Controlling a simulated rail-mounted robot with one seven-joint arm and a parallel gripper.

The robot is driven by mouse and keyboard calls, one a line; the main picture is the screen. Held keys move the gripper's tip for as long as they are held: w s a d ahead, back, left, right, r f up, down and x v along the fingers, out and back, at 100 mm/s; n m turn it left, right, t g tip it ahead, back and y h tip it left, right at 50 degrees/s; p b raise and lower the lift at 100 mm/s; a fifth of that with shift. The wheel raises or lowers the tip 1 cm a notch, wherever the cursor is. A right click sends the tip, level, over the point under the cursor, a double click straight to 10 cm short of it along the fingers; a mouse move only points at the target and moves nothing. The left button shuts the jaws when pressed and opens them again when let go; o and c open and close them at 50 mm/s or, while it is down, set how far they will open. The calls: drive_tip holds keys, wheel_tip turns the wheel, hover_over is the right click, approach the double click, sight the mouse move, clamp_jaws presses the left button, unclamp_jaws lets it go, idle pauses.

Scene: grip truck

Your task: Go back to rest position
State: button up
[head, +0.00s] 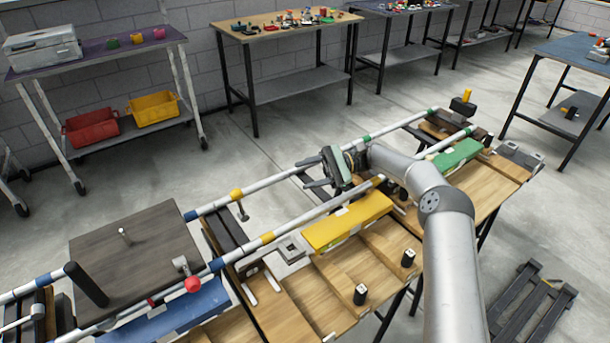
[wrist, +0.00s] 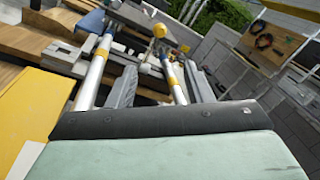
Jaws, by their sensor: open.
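My gripper (head: 306,172) is over the wooden workbench (head: 385,262), near the white rails with coloured bands (head: 330,208). Its two dark fingers point left and stand apart with nothing between them. In the wrist view the fingers of my gripper (wrist: 161,70) are also spread, with the rails and a yellow knob (wrist: 159,31) beyond them. My silver arm reaches in from the lower right of the head view. A yellow block (head: 347,222) lies on the bench just below my gripper in the picture, apart from the fingers.
A dark board (head: 135,250) lies on the rails at the left, with a red knob (head: 193,284) by its corner. A blue block (head: 175,312) is at the front left, a green block (head: 455,158) at the right. Tables (head: 285,24) stand along the wall, with open floor between.

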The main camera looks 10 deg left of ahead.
idle(0.4)
drive_tip(key=s+d+r+n+t+h+p, duration=0.1)
drive_tip(key=s+d+r+t+h+p, duration=0.2)
drive_tip(key=s+r+h, duration=0.55)
drive_tip(key=s+d+r+n+t+h+p, duration=0.1)
drive_tip(key=s+d+t+h+p, duration=0.2)
drive_tip(key=s+d, duration=0.8)
drive_tip(key=s+d+r+n+t+h+p, duration=0.2)
drive_tip(key=s+d+t, duration=0.3)
drive_tip(key=s+d, duration=0.7)
drive_tip(key=s+h+p, duration=0.1)
drive_tip(key=s, duration=0.2)
drive_tip(key=shift+s+r, duration=0.25)
drive_tip(key=shift+s, duration=0.1)
